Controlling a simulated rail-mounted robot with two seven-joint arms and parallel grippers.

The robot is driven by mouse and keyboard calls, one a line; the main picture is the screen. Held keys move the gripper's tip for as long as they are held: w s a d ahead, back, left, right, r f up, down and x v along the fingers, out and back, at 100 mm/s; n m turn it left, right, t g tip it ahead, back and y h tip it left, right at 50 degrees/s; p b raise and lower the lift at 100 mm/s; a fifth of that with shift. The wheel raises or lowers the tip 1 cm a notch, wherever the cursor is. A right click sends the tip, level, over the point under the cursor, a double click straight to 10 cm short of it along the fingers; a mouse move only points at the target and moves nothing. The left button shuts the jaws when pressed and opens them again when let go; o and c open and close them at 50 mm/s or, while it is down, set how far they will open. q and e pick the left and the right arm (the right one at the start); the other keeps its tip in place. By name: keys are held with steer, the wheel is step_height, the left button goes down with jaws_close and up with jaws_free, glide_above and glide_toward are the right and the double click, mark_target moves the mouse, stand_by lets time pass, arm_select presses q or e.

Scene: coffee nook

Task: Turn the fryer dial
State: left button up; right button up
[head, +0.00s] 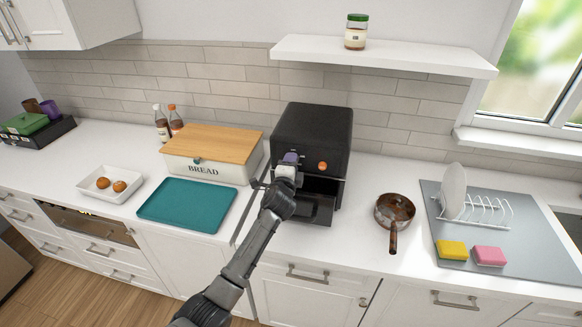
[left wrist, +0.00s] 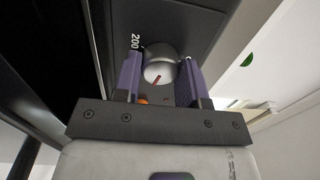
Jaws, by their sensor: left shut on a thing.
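The black fryer (head: 318,125) stands on the counter against the tiled wall. In the left wrist view its round silver dial (left wrist: 160,68), with a red-brown pointer mark and "200" printed beside it, sits between my left gripper's purple fingers (left wrist: 160,80). My left gripper (head: 288,162) is shut on this dial at the fryer's front, hiding it in the head view. An orange knob (head: 322,166) shows to the right of the gripper. The fryer's dark drawer (head: 318,208) juts out below, partly behind my arm. My right gripper is in neither view.
A bread box (head: 205,172) and teal tray (head: 165,205) lie left of the fryer. A pan (head: 394,212) stands to its right, handle toward the front. A shelf (head: 400,58) with a jar (head: 356,32) hangs above.

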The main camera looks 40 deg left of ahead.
arm_select(q)
steer(key=shift+d+n+g+p, duration=0.1)
steer(key=shift+n+g+p, duration=0.3)
steer(key=shift+n, duration=4.8)
steer(key=shift+n+g+p, duration=0.1)
steer(key=shift+n+p, duration=0.55)
steer(key=shift+n, duration=4.55)
steer(key=o, duration=0.9)
steer(key=shift+o, duration=0.2)
